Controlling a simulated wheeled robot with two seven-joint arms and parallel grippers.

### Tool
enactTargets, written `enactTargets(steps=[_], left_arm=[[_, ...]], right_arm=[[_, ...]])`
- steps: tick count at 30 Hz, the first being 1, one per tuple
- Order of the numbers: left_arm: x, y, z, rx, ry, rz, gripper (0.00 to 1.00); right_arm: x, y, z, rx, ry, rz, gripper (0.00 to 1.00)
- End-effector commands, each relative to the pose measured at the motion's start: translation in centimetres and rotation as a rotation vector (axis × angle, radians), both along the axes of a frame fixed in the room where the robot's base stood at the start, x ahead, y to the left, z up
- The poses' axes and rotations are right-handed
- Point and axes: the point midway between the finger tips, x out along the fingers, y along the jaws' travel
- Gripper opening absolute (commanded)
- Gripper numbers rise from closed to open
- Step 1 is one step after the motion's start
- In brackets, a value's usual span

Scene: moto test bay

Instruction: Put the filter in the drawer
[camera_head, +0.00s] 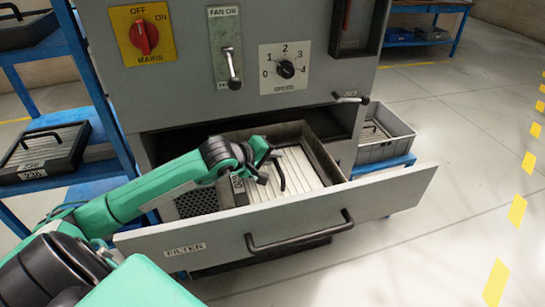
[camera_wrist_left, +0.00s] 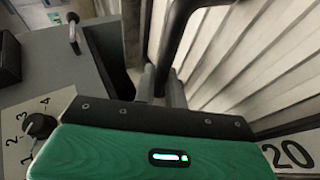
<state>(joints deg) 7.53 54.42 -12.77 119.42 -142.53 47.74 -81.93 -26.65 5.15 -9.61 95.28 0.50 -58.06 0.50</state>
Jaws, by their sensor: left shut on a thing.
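The filter (camera_head: 299,168), a pale pleated panel in a dark frame, is within the outline of the open drawer (camera_head: 375,195), behind the front panel marked FILTER. I cannot tell whether it rests on the drawer floor. A perforated plate (camera_head: 197,203) shows to its left. My left gripper (camera_head: 268,172) is shut on the filter's black handle. In the left wrist view the two fingers (camera_wrist_left: 161,88) close around the handle (camera_wrist_left: 177,38), with the pleats (camera_wrist_left: 240,60) beyond. Part of a number label shows on the frame. My right gripper is not in view.
The grey cabinet has a red mains switch (camera_head: 144,37), a fan lever (camera_head: 233,66) and a speed knob (camera_head: 286,69) above the drawer. A grey crate (camera_head: 385,150) stands behind right.

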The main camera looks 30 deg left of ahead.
Motion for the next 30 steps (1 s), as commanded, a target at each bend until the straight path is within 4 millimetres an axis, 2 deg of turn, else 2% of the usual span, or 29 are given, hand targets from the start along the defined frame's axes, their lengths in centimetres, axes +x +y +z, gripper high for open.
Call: enactTargets(steps=[3,4,7,17,20,30], left_arm=[[0.0,0.0,0.1,0.0,-0.003,0.0,0.0],[0.0,0.0,0.0,0.0,0.0,0.0,0.16],[0.0,0.0,0.0,0.0,0.0,0.0,0.34],[-0.4,0.1,0.2,0.001,0.001,0.0,0.34],[-1.2,0.4,0.6,0.003,0.001,0.0,0.34],[-5.3,1.4,3.1,0.004,0.002,-0.002,0.34]], right_arm=[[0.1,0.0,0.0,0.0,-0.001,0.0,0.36],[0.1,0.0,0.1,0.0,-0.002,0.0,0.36],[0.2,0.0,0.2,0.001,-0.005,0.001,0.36],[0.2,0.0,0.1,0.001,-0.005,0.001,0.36],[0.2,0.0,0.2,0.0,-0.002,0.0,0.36],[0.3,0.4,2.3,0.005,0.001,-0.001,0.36]])
